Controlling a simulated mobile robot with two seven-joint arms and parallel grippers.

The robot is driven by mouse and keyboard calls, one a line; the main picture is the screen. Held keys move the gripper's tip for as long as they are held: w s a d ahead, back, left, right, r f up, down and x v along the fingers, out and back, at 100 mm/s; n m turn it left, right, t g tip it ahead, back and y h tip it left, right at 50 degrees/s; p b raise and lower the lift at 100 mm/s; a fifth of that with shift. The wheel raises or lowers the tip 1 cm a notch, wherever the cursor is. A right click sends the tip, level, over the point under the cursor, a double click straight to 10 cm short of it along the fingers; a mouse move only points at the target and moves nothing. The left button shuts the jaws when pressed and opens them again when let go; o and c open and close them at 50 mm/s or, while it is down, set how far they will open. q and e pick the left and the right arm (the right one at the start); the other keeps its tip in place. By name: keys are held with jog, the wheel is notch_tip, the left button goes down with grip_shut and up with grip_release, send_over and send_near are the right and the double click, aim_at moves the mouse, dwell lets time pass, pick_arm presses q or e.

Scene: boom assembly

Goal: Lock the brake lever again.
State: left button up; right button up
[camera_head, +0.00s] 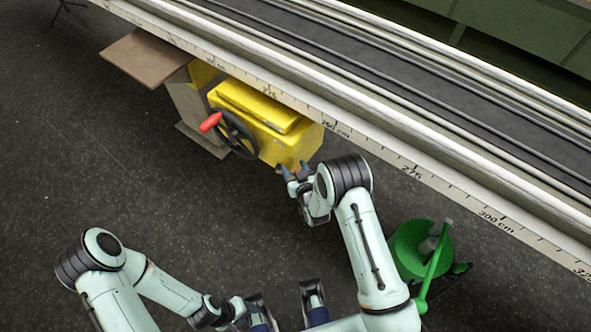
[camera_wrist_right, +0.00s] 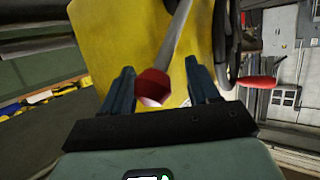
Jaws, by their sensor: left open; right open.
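The brake lever is a grey rod with a red knob (camera_wrist_right: 152,84). In the right wrist view the knob lies between the two fingers of my right gripper (camera_wrist_right: 159,68), nearer the left finger, in front of the yellow housing (camera_wrist_right: 110,30). I cannot tell if a finger touches it. In the head view my right gripper (camera_head: 294,171) is open at the lower right corner of the yellow housing (camera_head: 262,122). The lever cannot be made out there. My left gripper (camera_head: 286,300) is open and empty at the bottom edge, over the floor.
A black handwheel (camera_head: 236,135) with a red handle (camera_head: 210,122) is on the housing's near side. A long rail with a centimetre scale (camera_head: 408,168) runs above and behind. A green object (camera_head: 408,250) stands right of my right arm. The floor at left is clear.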

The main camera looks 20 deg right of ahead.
jog(key=a+v, duration=0.1)
jog(key=v, duration=1.2)
jog(key=shift+s+d, duration=0.2)
jog(key=shift+d, duration=0.25)
jog(key=s+f+m+g+p, duration=0.2)
jog(key=s+f+g+p, duration=0.4)
jog(key=s+g, duration=0.3)
jog(key=s+d+f, duration=0.1)
jog(key=s, duration=0.2)
jog(key=shift+s+m, duration=0.2)
jog(key=shift+m, duration=0.2)
jog(key=s+a+g+y+p, duration=0.1)
jog(key=s+g, duration=0.1)
jog(key=s, duration=0.1)
jog(key=s+a+r+m+g+p, duration=0.1)
jog(key=s+g, duration=0.1)
jog(key=s, duration=0.2)
jog(key=s+a+r+g+y+p, duration=0.1)
jog(key=s+g, duration=0.1)
jog(key=s, duration=0.2)
jog(key=shift+s+a+m+y, duration=0.25)
jog(key=shift+a+m+y, duration=0.05)
jog(key=shift+a+m, duration=0.1)
jog(key=shift+c, duration=1.2)
jog(key=shift+s+a+r, duration=0.1)
jog(key=shift+s+r, duration=0.05)
jog(key=shift+s, duration=0.15)
jog(key=c, duration=0.5)
jog(key=shift+s, duration=0.15)
grip_shut()
